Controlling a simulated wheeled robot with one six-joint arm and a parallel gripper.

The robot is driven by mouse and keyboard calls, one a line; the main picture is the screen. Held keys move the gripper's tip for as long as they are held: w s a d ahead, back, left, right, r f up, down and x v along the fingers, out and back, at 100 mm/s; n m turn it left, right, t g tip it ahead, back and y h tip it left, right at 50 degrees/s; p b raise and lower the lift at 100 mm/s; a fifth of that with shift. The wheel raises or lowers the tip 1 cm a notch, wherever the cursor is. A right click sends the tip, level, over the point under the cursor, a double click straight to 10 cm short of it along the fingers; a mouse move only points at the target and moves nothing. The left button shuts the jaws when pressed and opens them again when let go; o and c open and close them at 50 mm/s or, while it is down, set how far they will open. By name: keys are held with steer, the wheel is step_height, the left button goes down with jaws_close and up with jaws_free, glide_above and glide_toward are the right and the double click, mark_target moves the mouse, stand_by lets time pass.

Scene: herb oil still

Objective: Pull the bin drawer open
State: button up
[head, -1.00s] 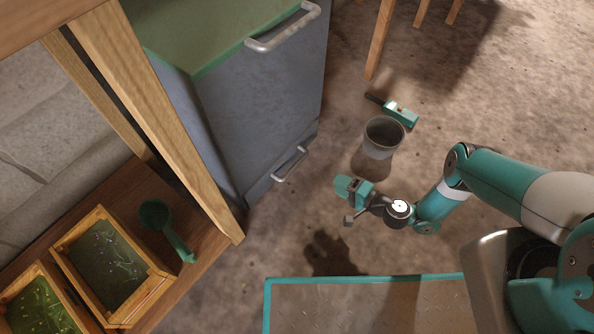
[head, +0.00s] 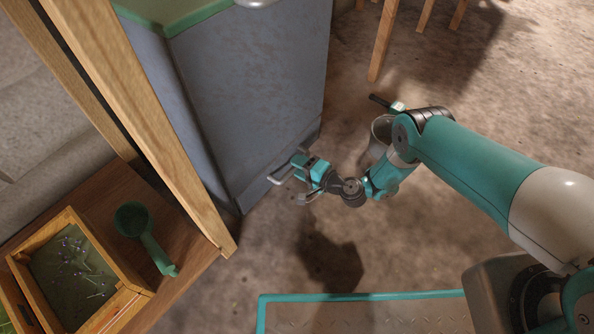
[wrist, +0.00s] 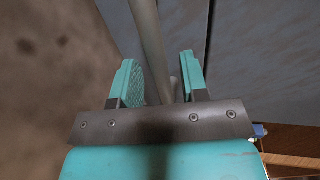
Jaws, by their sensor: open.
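The bin drawer (head: 252,189) is the low grey panel at the foot of the blue-grey cabinet, and it looks closed. Its pale bar handle (head: 279,175) is partly hidden by my gripper in the head view. My gripper (head: 290,178) is right at the handle, with its jaws apart. In the wrist view the handle (wrist: 150,45) runs between the two teal fingertips of my gripper (wrist: 158,82). A gap shows between the bar and each finger, so the jaws are around it but not closed on it.
A wooden shelf (head: 185,285) with a green scoop (head: 143,235) and a wooden tray (head: 118,310) stands at the left. A grey bucket (head: 381,134) is on the floor behind my arm. The floor in front of the drawer is clear.

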steer(key=shift+w+a+f, duration=0.1)
steer(key=shift+w+a, duration=0.25)
steer(key=shift+a, duration=0.1)
jaws_close()
